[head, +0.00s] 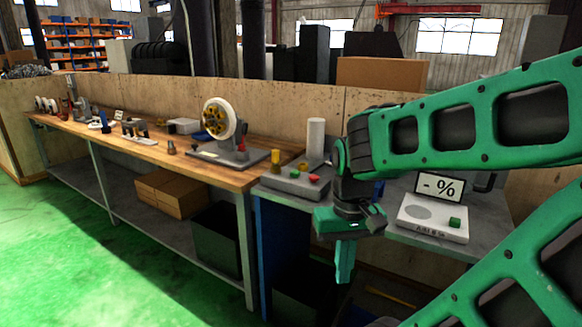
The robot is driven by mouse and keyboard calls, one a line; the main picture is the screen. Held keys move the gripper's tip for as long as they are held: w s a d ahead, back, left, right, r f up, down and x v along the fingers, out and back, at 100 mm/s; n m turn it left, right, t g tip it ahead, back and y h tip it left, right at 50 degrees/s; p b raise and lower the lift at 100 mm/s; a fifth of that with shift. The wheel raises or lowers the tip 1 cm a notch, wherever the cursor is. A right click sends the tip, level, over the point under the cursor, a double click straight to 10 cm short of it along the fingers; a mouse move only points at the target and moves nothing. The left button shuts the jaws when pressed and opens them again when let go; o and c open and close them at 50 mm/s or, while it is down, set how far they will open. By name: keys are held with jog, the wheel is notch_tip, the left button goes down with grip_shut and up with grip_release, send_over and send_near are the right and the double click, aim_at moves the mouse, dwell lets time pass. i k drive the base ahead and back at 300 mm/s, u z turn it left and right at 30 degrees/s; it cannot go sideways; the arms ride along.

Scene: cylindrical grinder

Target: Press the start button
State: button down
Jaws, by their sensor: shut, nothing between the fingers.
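My gripper (344,272) points down in front of the grey bench's edge, with its fingers shut and empty. Behind it to the left, a grey machine box (290,184) carries a white upright cylinder (316,139), a red button (314,179) and small yellow and green parts. My gripper appears apart from both. No start label is readable, so I cannot tell which button is the start button. My arm hides part of the bench between them.
A long wooden bench (150,150) at the left holds a white wheel with a yellow hub (218,119) and several small tools. Cardboard boxes (172,193) lie on its lower shelf. A low plywood wall (285,108) runs behind. Green floor (90,260) at the front left is clear.

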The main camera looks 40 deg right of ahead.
aim_at(295, 173)
jog(key=z, duration=0.05)
jog(key=i, duration=0.85)
jog(key=z, duration=0.05)
